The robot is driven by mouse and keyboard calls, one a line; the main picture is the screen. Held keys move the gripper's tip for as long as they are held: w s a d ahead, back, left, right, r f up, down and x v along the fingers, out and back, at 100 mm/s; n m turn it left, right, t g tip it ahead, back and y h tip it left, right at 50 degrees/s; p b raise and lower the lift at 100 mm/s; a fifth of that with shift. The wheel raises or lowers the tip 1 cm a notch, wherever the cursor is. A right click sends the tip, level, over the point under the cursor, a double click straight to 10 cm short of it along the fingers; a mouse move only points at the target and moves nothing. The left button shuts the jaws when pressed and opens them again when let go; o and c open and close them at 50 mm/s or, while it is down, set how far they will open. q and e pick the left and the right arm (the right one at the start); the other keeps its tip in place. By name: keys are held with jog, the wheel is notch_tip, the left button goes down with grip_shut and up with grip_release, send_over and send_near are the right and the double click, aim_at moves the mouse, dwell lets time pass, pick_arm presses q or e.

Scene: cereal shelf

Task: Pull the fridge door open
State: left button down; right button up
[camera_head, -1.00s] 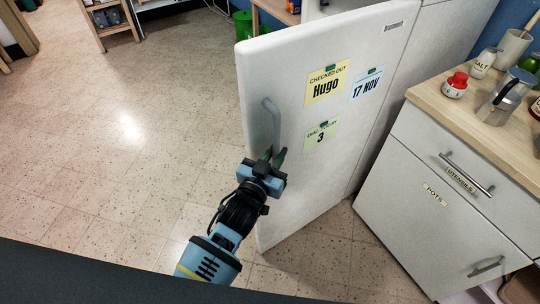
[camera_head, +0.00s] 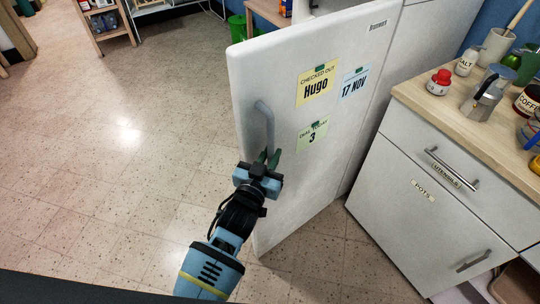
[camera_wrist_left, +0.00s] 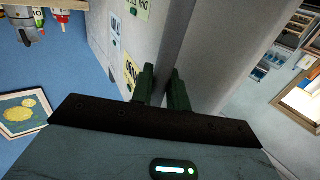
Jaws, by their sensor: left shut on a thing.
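The white fridge door (camera_head: 290,180) stands ajar in the head view, swung out toward the floor on the left. It carries a curved grey handle (camera_head: 263,118) near its free edge and several paper notes. My left gripper (camera_head: 270,160) is shut on the lower part of the handle. In the left wrist view, the two dark green fingers of my left gripper (camera_wrist_left: 163,85) sit on either side of the grey handle (camera_wrist_left: 186,35), with the door (camera_wrist_left: 108,40) behind it. The fridge's inside is hidden by the door. My right gripper is in neither view.
A counter (camera_head: 432,95) with a moka pot (camera_head: 482,100), a red-lidded jar (camera_head: 438,82) and other items stands right of the door, above a drawer and cupboard (camera_head: 400,205). Tiled floor (camera_head: 110,150) left of the door is clear. A shelf unit (camera_head: 108,18) stands far back.

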pick_arm(q)
jog(key=c, duration=1.4)
grip_release()
jog(key=shift+c, duration=0.2)
jog(key=v, duration=0.7)
jog(key=shift+s, duration=0.35)
